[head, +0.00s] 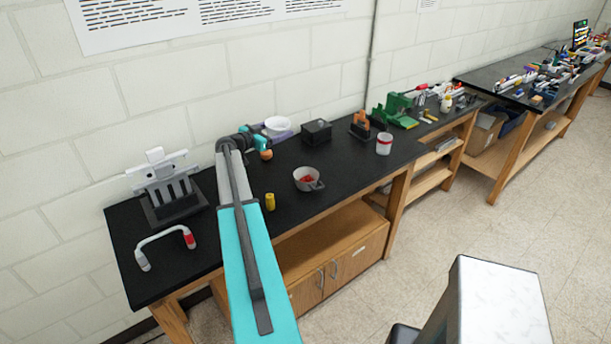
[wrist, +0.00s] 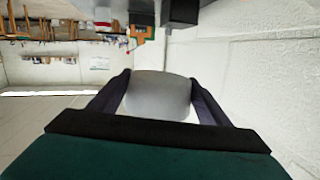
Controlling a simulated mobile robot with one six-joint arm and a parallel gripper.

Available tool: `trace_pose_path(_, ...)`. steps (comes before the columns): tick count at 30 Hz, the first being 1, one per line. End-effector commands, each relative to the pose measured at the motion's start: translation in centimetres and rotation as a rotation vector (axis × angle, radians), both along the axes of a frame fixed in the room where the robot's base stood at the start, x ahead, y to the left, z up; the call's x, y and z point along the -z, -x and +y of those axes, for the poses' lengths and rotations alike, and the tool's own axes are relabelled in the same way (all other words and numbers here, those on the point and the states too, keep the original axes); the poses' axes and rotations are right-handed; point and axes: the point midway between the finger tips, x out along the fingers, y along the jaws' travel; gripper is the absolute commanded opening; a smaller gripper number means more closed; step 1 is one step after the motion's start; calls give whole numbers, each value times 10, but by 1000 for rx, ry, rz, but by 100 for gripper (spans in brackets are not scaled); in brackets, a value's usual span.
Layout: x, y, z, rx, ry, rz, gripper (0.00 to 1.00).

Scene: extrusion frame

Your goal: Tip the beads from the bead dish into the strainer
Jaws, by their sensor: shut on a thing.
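My gripper (head: 281,133) is shut on a pale round dish (head: 278,123), which I take to be the bead dish, above the back of the black bench. In the head view its white inside shows no beads that I can make out. In the wrist view the dish (wrist: 158,95) sits between the two dark fingers, and the room appears upside down. A grey vessel with a short handle, apparently the strainer (head: 308,186), stands on the bench to the right and nearer. Small red beads (head: 306,179) lie inside it. The gripper is apart from the strainer.
A yellow cylinder (head: 270,202) and an orange-brown round object (head: 266,155) stand near my arm. A black box (head: 316,132), a white-and-red cup (head: 384,145) and green equipment (head: 396,108) are to the right. A grey rack (head: 172,195) and a curved handle (head: 165,245) are left.

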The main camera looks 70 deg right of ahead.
Motion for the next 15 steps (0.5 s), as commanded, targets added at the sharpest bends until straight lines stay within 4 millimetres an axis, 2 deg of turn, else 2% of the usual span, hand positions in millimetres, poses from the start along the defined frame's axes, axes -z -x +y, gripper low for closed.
trace_pose_path(6, 12, 9, 4, -3, 30, -103, 48)
trace_pose_path(15, 17, 20, 9, -7, 74, -247, 48)
